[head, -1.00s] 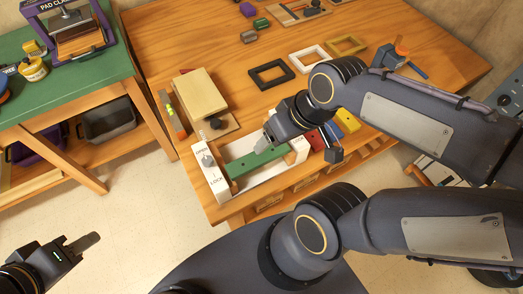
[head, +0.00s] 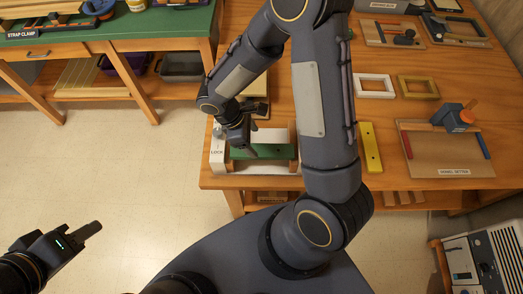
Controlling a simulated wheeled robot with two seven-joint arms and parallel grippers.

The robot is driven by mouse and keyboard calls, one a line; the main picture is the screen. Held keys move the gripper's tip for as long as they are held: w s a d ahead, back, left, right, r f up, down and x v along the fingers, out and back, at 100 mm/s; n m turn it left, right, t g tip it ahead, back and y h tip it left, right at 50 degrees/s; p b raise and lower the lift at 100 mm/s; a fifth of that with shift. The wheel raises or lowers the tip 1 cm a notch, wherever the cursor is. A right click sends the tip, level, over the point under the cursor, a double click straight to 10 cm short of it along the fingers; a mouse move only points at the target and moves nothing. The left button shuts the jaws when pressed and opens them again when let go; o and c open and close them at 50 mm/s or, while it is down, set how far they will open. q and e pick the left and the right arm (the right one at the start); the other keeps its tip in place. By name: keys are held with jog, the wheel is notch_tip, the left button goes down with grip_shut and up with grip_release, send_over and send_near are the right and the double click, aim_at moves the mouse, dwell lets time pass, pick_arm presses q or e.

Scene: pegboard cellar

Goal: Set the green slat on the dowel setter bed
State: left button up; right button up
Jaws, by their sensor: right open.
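The green slat (head: 272,152) lies in a white fixture (head: 217,158) marked LOCK, near the front left of the wooden bench. My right gripper (head: 250,151) is open, pointing down at the left part of the slat. Whether its fingers straddle or touch the slat is unclear. The dowel setter (head: 453,172) stands on the right of the bench. Its wooden bed (head: 445,150) is bare between a red strip and a blue strip, with a blue and orange tool at its back. My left gripper (head: 88,232) is over the floor at lower left; its opening cannot be made out.
A yellow slat (head: 370,147) lies between the fixture and the dowel setter, beside my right arm. My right arm hides the bench's middle. A green-topped table (head: 150,22) stands at back left.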

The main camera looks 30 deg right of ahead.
aim_at(262, 150)
jog(key=p+x, duration=0.1)
jog(key=x, duration=0.5)
jog(key=shift+f, duration=0.1)
jog(key=c, duration=1.2)
jog(key=shift+r, duration=0.2)
